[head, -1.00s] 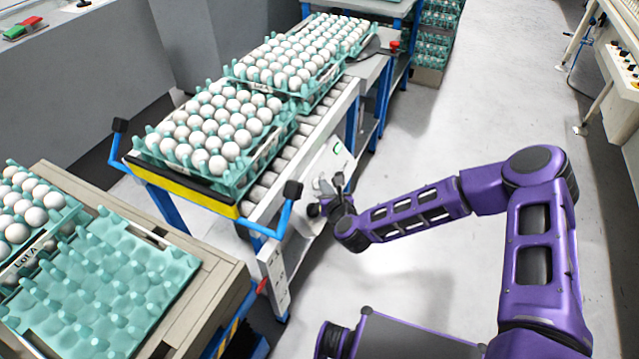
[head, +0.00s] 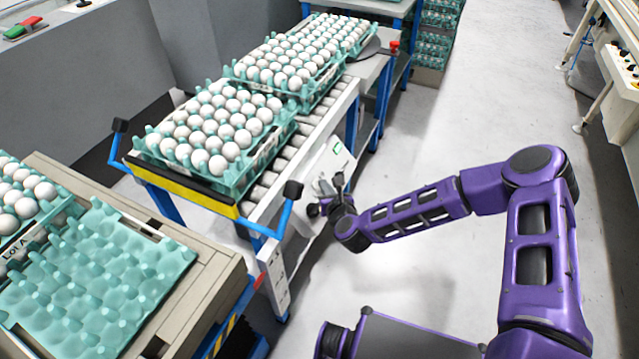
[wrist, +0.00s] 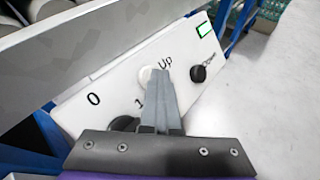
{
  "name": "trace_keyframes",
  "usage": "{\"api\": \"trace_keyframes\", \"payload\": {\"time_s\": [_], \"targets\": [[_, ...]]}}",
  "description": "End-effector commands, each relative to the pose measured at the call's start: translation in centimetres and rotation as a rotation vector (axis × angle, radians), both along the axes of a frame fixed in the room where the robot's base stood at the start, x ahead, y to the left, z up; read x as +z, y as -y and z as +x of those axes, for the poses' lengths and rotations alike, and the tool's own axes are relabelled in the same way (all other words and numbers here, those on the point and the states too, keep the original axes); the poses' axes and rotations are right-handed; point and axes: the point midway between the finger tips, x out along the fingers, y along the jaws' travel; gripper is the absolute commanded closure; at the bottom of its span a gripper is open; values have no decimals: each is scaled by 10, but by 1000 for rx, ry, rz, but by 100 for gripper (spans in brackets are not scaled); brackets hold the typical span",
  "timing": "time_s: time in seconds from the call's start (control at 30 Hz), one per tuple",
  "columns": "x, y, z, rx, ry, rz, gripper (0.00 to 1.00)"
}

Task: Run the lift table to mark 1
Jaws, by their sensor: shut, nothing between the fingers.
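The lift table (head: 200,300) stands at the lower left, with an empty teal tray (head: 110,270) and part of an egg tray labelled Lot A (head: 15,250) on it. A red pointer (head: 260,281) at its edge is beside a white marked plate (head: 279,280); the marks are too small to read. In the wrist view a white control panel (wrist: 75,115) shows 0, 1, a pale Up button (wrist: 148,74) and a black Down button (wrist: 198,73). My gripper (wrist: 165,75) is shut, its tips at the Up button, partly covering it. It also shows in the head view (head: 328,188).
The roller conveyor (head: 283,165) carries full egg trays beside the panel. Its blue handle (head: 285,215) stands close to my gripper. A dark knob (wrist: 125,123) below the 1 is partly hidden. The floor (head: 440,110) to the right is clear.

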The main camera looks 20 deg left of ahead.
Motion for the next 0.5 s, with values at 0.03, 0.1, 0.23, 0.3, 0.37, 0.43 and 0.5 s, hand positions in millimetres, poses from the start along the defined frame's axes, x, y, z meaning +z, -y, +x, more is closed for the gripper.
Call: {"api": "trace_keyframes", "payload": {"time_s": [0.03,0.1,0.23,0.3,0.37,0.43,0.5], "targets": [[1,0,-1,1,-1,0,100],[2,2,-1,1,-2,0,100],[7,8,-1,0,-2,0,100],[10,11,-1,-1,-3,0,100],[12,13,-1,-1,-2,1,100],[13,14,-1,0,-1,0,100],[13,14,-2,1,-1,0,100]]}}
